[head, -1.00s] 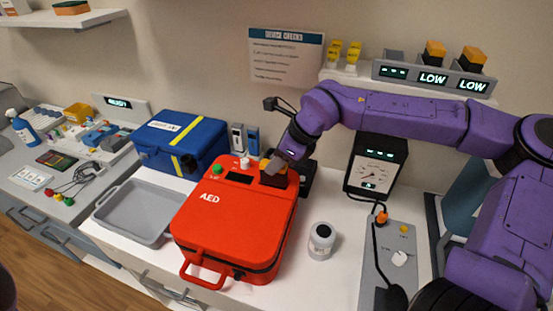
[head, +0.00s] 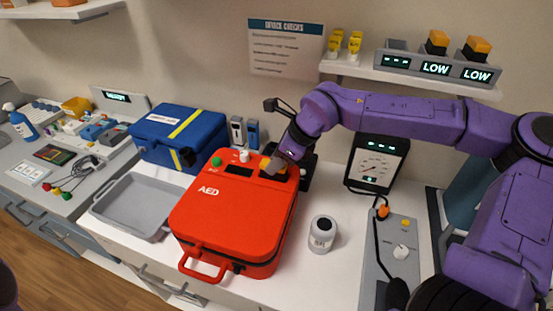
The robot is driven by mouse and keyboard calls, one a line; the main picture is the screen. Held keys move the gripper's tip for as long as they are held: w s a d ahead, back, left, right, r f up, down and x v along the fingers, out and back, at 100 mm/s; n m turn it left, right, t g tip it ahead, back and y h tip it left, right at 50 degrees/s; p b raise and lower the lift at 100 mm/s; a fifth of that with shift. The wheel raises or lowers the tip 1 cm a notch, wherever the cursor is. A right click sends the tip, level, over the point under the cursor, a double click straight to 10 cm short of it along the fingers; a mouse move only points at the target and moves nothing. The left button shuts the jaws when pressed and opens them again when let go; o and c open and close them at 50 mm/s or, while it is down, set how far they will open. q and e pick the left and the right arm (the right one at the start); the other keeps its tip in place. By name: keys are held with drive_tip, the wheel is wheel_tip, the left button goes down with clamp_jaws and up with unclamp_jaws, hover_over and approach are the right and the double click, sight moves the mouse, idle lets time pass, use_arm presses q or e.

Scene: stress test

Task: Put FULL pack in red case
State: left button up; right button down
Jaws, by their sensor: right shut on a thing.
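The red AED case (head: 225,222) lies closed on the white counter, with a green button and a dark display on its top. My right gripper (head: 280,164) is at the case's back right top corner, shut on an orange-topped pack (head: 266,163). The pack sits low at the case top; the fingers partly hide it, so I cannot tell how deep it sits. On the shelf, the charger (head: 440,67) has a left bay showing dashes with no pack, and two bays showing LOW with orange-and-black packs (head: 436,43). My left gripper is not in view.
A grey tray (head: 108,212) and a blue case (head: 160,150) stand left of the red case. A white jar (head: 322,234) stands close on its right. A gauge box (head: 378,160) and a grey panel (head: 388,262) are further right.

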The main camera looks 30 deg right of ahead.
drive_tip(key=shift+f, duration=0.45)
drive_tip(key=c, duration=0.8)
unclamp_jaws()
drive_tip(key=b+v, duration=0.1)
drive_tip(key=v, duration=0.9)
drive_tip(key=shift+s+d+r+b, duration=0.1)
drive_tip(key=shift+d+r+b, duration=0.05)
drive_tip(key=shift+r+b, duration=0.15)
